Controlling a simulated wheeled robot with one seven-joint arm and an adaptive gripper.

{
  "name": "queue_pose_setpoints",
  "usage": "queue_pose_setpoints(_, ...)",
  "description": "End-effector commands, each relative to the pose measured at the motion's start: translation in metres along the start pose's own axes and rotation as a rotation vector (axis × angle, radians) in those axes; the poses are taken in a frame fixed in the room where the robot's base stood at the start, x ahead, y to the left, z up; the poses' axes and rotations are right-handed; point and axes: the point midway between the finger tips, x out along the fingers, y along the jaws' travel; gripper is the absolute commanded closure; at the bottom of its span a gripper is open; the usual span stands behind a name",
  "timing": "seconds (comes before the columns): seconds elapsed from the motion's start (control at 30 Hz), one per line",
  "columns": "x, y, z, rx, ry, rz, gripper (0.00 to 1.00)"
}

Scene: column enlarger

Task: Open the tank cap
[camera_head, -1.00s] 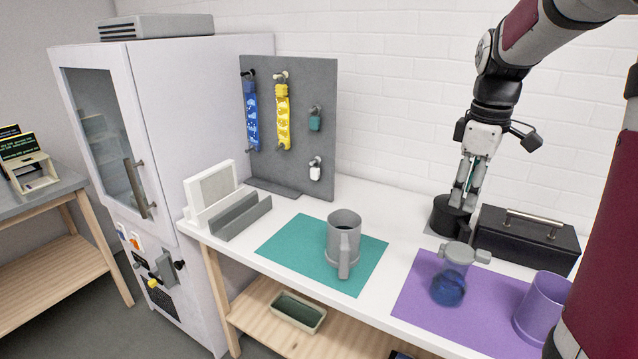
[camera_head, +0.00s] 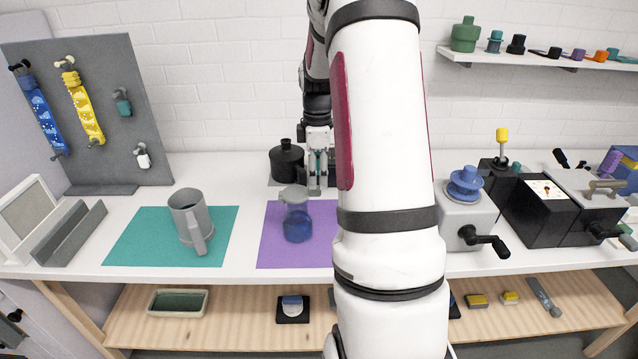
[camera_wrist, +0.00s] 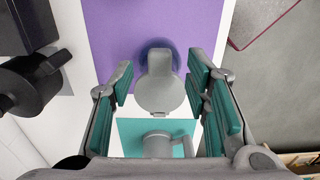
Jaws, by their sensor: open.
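The black round tank (camera_head: 285,165) stands at the back of the white table with a small black cap (camera_head: 286,144) on top. In the wrist view the black tank (camera_wrist: 22,90) is at the left edge, outside my fingers. My gripper (camera_head: 316,188) is open and empty, pointing down, and appears just right of the tank in the head view. In the wrist view my gripper's teal-padded fingers (camera_wrist: 160,95) frame a flask (camera_wrist: 158,95) with a grey lid from above; the height gap is unclear. My arm hides part of the table.
The flask with blue liquid (camera_head: 297,222) stands on a purple mat (camera_head: 275,250). A grey jug (camera_head: 190,220) stands on a teal mat (camera_head: 135,240). A black box (camera_wrist: 30,25) lies near the tank. Cranked machines (camera_head: 465,205) stand to the right.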

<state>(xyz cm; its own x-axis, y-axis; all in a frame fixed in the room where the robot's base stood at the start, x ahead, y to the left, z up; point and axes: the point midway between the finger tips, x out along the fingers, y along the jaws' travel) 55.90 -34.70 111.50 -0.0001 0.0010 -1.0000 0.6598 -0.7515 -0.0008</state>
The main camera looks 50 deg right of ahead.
Motion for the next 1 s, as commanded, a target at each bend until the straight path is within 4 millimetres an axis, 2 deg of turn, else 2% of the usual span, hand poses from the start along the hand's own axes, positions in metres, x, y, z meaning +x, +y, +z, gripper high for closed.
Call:
queue_pose_setpoints(0.1,0.018,-0.001,0.001,0.000,0.000,-0.002,0.57)
queue_pose_setpoints(0.27,0.032,-0.001,0.000,0.000,0.000,-0.001,0.57)
queue_pose_setpoints(0.63,0.037,0.000,0.000,0.000,0.000,0.001,0.57)
queue_pose_setpoints(0.8,0.037,0.000,0.000,0.000,0.000,0.001,0.95)
queue_pose_setpoints(0.83,0.037,0.000,0.000,0.000,0.000,0.001,1.00)
queue_pose_setpoints(1.0,0.036,0.000,0.000,0.000,0.000,0.001,1.00)
